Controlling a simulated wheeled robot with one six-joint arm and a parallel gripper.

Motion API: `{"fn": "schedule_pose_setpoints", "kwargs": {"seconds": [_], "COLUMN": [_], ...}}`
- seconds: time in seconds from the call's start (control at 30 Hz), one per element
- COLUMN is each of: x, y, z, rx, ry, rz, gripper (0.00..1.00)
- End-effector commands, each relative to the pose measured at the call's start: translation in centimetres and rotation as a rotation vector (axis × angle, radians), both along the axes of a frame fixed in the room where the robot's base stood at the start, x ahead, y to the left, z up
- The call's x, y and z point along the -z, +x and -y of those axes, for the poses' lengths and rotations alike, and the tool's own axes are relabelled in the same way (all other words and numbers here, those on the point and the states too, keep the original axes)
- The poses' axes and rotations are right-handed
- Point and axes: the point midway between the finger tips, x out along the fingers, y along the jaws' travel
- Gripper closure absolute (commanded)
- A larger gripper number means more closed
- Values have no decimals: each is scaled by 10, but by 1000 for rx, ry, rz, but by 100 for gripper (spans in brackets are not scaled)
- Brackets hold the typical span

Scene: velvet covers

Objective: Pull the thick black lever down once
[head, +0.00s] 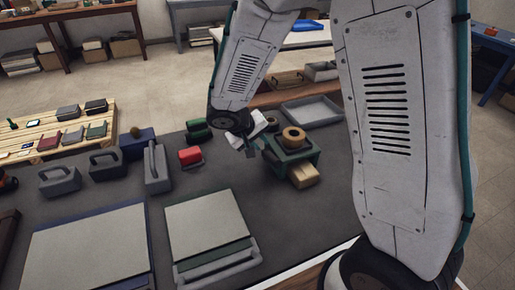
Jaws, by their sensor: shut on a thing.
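My gripper (252,147) is at the left side of a green box-like fixture (291,158) in the middle of the dark table. Its jaws are shut on a small dark part at that side, which looks like the thick black lever (252,154). The part is small and partly covered by the gripper, so its tilt is unclear. A tan ring-shaped roll (293,137) sits on top of the green fixture. A tan block (304,175) is at its front right.
A red block (191,157) and grey handled pieces (156,168) stand left of my gripper. Flat panels (208,222) lie in front, and a grey tray (311,111) is behind. A wooden pallet (63,133) holds small items at far left. My arm covers the right side.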

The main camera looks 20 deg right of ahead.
Motion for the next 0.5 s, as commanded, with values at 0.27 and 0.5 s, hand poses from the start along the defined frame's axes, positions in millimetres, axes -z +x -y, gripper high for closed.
{"fn": "schedule_pose_setpoints", "kwargs": {"seconds": [0.27,0.5], "x": [2,1], "y": [-14,-14], "z": [21,24], "rx": [20,22], "ry": [-8,-15], "rz": [-43,-47], "gripper": [100,100]}}
